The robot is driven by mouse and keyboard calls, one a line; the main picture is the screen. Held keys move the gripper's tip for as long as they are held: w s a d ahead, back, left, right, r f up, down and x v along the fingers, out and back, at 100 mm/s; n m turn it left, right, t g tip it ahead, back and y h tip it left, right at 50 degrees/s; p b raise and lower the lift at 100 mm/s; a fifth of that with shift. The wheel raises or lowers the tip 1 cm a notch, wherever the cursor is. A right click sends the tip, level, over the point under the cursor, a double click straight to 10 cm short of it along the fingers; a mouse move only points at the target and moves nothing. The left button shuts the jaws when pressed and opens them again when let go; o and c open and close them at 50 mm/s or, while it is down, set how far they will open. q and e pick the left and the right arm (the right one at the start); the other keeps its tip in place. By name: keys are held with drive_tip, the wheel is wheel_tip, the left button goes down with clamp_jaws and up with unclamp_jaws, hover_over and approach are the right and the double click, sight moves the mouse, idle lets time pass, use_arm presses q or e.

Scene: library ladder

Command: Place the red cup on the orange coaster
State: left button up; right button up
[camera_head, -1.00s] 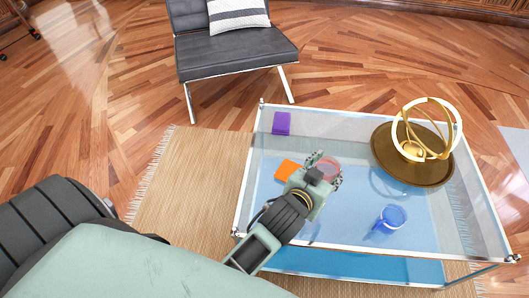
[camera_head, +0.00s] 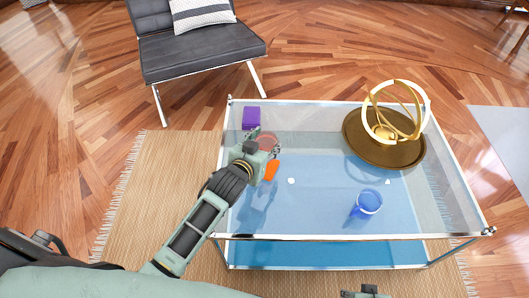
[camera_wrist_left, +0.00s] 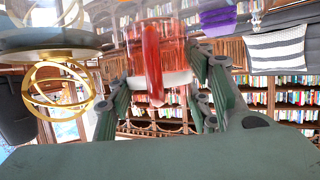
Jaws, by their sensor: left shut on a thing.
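My left gripper (camera_head: 264,147) is shut on the red cup (camera_head: 267,138), a see-through red glass. In the left wrist view the cup (camera_wrist_left: 158,55) sits between the two fingers, its handle towards the camera. The orange coaster (camera_head: 271,170) lies on the glass table just on the near side of the cup in the head view, partly hidden by my gripper. I cannot tell the gap between cup and table. A small dark part at the bottom edge, seemingly my right gripper (camera_head: 365,293), is mostly cut off.
The glass table (camera_head: 320,215) also holds a purple coaster (camera_head: 251,117) just beyond the cup, a blue cup (camera_head: 368,202) at the near right, and a golden ring sphere on a round brown base (camera_head: 360,150) at the far right. A dark chair (camera_head: 200,50) stands behind.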

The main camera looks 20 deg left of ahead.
use_arm(q)
wheel_tip(320, 180, down, 3)
drive_tip(key=shift+a+f+b, duration=0.1)
drive_tip(key=shift+f+b, duration=0.1)
drive_tip(key=shift+b, duration=0.45)
drive_tip(key=shift+f, duration=0.25)
use_arm(e)
drive_tip(key=shift+w+d+r, duration=0.1)
drive_tip(key=shift+w+r, duration=0.1)
drive_tip(key=shift+r, duration=1.1)
drive_tip(key=shift+w+r, duration=0.15)
drive_tip(key=shift+r, duration=1.15)
use_arm(q)
drive_tip(key=shift+f, duration=0.2)
drive_tip(key=o, duration=1.3)
use_arm(e)
drive_tip(key=shift+r, duration=0.55)
use_arm(q)
drive_tip(key=shift+r, duration=0.2)
drive_tip(key=p+v, duration=0.2)
drive_tip(key=v, duration=1)
drive_tip(key=shift+p, duration=0.35)
use_arm(e)
wheel_tip(320, 180, down, 10)
drive_tip(key=s, duration=0.2)
drive_tip(key=shift+f, duration=0.15)
